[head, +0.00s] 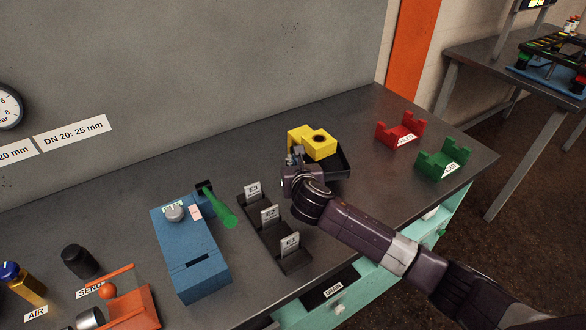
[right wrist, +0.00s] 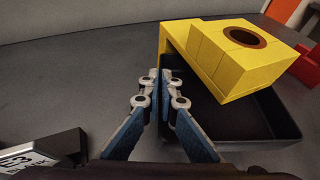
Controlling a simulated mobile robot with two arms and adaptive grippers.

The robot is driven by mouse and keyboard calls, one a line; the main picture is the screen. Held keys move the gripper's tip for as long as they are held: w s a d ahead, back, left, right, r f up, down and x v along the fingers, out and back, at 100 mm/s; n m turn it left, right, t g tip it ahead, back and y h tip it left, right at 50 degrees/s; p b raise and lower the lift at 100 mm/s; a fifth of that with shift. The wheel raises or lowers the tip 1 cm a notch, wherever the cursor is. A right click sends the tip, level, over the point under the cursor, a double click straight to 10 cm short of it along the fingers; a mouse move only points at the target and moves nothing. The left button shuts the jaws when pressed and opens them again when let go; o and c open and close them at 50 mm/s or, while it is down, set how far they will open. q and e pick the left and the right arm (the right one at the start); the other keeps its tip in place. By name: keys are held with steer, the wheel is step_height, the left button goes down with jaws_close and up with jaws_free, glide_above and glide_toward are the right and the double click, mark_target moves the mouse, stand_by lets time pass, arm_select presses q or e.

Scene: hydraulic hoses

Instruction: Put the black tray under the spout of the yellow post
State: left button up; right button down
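The black tray (head: 344,163) sits on the bench beneath the overhanging yellow block of the yellow post (head: 314,143); the right wrist view shows the same tray (right wrist: 262,124) and yellow post (right wrist: 235,60). The block has a dark round hole in its top. My right gripper (head: 292,158) is at the tray's left side. In the right wrist view its fingertips (right wrist: 160,76) are close together, one on each side of the tray's left wall, shut on it. The arm hides part of the tray in the head view. My left gripper is not in view.
Red (head: 400,131) and green (head: 443,160) cradles stand to the right. A black rack with labelled cards (head: 268,238) and a blue box with a green handle (head: 190,255) stand to the left. The bench is clear behind the rack.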

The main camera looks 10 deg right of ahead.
steer(key=shift+w+f, duration=0.1)
steer(key=shift+f, duration=1.65)
steer(key=c, duration=2.2)
jaws_free()
steer(key=shift+f, duration=0.15)
steer(key=shift+o, duration=0.2)
steer(key=shift+r, duration=0.2)
steer(key=v, duration=1.2)
steer(key=shift+f, duration=0.1)
